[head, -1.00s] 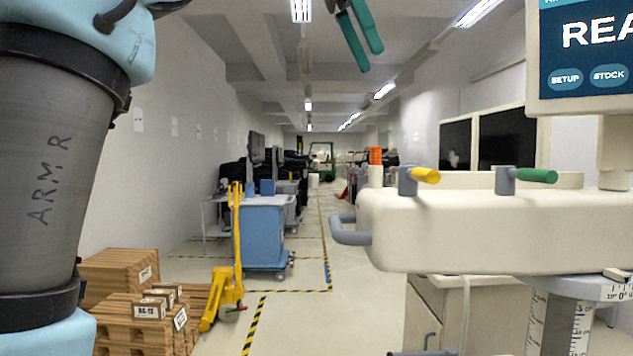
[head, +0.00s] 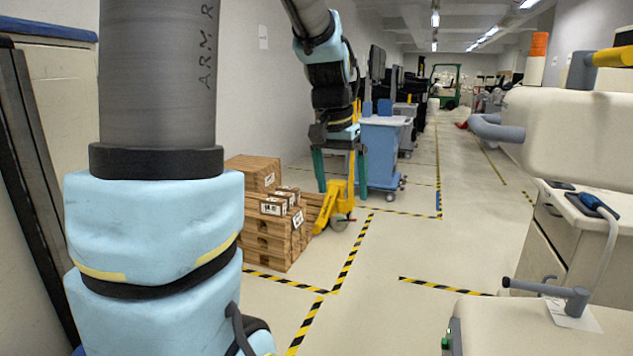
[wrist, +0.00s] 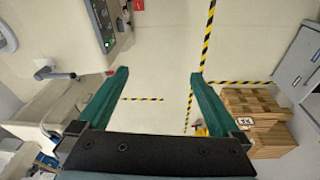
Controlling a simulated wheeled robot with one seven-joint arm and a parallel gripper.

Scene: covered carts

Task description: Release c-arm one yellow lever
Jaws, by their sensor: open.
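The yellow lever (head: 612,57) is at the upper right edge of the head view, on a grey mount atop the cream c-arm body (head: 575,130). Its right end is cut off by the frame. My gripper (head: 342,190) hangs well to the left of the lever, fingers pointing down, open, with nothing between its fingers. The open teal fingers also show in the wrist view (wrist: 158,76), over bare floor. I cannot make out the yellow lever in the wrist view.
A grey bumper handle (head: 497,130) juts left from the c-arm. Wooden crates (head: 270,225), a yellow pallet truck (head: 337,205) and a blue cart (head: 380,150) stand beyond my arm. Striped floor with free room (head: 400,255) lies between them and the c-arm.

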